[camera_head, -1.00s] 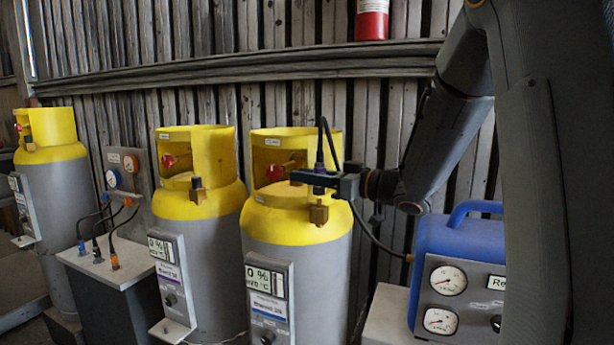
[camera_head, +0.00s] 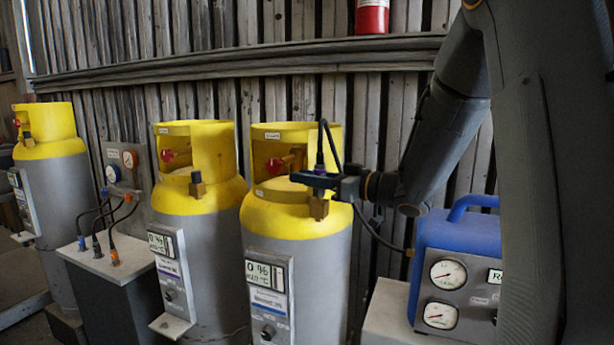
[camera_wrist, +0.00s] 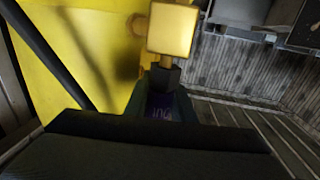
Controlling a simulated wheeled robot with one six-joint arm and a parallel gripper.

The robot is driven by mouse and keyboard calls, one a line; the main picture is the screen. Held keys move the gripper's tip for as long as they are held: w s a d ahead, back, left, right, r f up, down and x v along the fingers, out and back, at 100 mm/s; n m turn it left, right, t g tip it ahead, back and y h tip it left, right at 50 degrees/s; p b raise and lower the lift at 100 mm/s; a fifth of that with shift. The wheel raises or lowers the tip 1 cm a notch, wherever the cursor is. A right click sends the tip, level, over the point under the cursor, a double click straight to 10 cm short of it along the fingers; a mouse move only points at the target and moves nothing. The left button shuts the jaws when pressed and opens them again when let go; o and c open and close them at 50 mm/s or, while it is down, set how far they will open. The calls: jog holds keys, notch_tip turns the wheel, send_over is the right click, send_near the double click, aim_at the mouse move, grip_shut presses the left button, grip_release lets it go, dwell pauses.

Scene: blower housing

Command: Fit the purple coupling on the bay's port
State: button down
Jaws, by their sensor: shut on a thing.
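My gripper (camera_head: 316,181) is shut on the purple coupling, at the end of a black hose (camera_head: 333,152). The coupling's dark upper part (camera_head: 319,161) rises upright above the jaws. Its purple body (camera_wrist: 159,108) shows between the jaws in the wrist view. The brass port (camera_head: 319,208) stands at the front of the right yellow-topped cylinder (camera_head: 298,262), directly under the jaws. It also shows in the wrist view (camera_wrist: 173,30), in line with the coupling. The coupling's lower end is at the port's top; the jaws hide whether it is seated.
A second cylinder (camera_head: 183,225) with a dark-capped port stands left of it, and a third (camera_head: 55,190) is at far left. A grey stand (camera_head: 118,262) holds several hose ends. A blue-grey machine with gauges (camera_head: 460,265) stands right. A plank wall is behind.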

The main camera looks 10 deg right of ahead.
jog(key=shift+f, duration=0.55)
jog(key=c, duration=1.4)
grip_release()
jog(key=shift+c, duration=0.2)
jog(key=b+v, duration=0.2)
jog(key=v, duration=0.6)
jog(key=shift+s+a, duration=0.1)
jog(key=shift+a, duration=0.05)
